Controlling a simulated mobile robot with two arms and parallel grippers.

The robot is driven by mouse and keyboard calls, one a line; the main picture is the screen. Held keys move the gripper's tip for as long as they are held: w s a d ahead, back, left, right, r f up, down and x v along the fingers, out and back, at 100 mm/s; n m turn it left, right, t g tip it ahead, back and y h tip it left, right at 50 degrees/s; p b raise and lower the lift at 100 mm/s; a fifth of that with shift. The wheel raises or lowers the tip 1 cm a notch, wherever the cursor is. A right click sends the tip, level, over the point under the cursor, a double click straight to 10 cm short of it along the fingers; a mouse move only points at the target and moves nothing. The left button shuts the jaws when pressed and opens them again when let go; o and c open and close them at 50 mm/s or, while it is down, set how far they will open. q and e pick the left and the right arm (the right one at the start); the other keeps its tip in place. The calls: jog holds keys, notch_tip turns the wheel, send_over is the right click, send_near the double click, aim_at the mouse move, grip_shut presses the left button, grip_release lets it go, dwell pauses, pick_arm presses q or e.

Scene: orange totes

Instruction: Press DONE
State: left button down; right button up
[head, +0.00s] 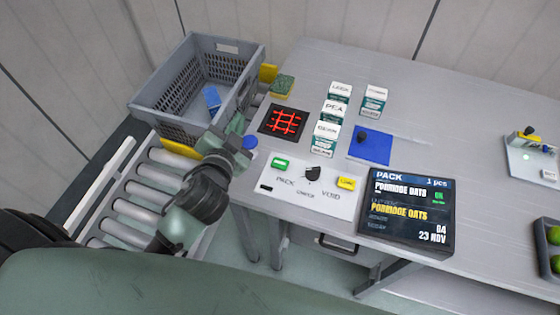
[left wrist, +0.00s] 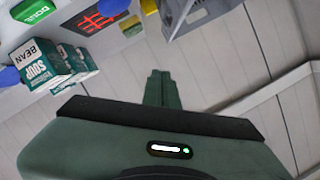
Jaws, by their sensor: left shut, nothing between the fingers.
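A green button (head: 280,163) sits on a white control panel (head: 300,196) near the table's front edge. Its lettering is too small to read in the head view. In the left wrist view a green button lettered DONE (left wrist: 31,11) shows at the top left. My left gripper (head: 238,124) is shut and empty, up and to the left of the green button and apart from it. Its closed fingers also show in the left wrist view (left wrist: 159,88). My right gripper is not in view.
The panel also has a black knob (head: 312,173) and a yellow button (head: 346,183). A screen (head: 407,212) reads PACK, PORRIDGE OATS. Several small boxes (head: 325,134) stand behind the panel.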

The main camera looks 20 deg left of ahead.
pick_arm(q)
jog(key=w+d+r+m+t+h, duration=0.2)
jog(key=d+r+m+h, duration=0.15)
jog(key=r, duration=0.25)
jog(key=w+d+r+m+t+h, duration=0.2)
jog(key=d+r+m+t+h, duration=0.1)
jog(key=r+m, duration=0.15)
jog(key=s+d+r+m+g+h, duration=0.3)
jog(key=d+m+g+h, duration=0.2)
jog(key=d+m+h, duration=0.65)
notch_tip(320, 180, down, 8)
jog(key=m+g+y, duration=0.3)
jog(key=m+g, duration=0.5)
jog(key=m, duration=0.2)
jog(key=a+f+m+g+y, duration=0.1)
jog(key=a+f+y, duration=0.4)
jog(key=a+f, duration=0.2)
jog(key=shift+w+a+f+y, duration=0.3)
jog(key=shift+a+f, duration=0.1)
jog(key=shift+a, duration=0.65)
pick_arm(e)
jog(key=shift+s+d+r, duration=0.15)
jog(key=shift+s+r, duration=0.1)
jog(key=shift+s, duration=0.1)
pick_arm(q)
jog(key=shift+f+m, duration=0.15)
jog(key=shift+m, duration=0.1)
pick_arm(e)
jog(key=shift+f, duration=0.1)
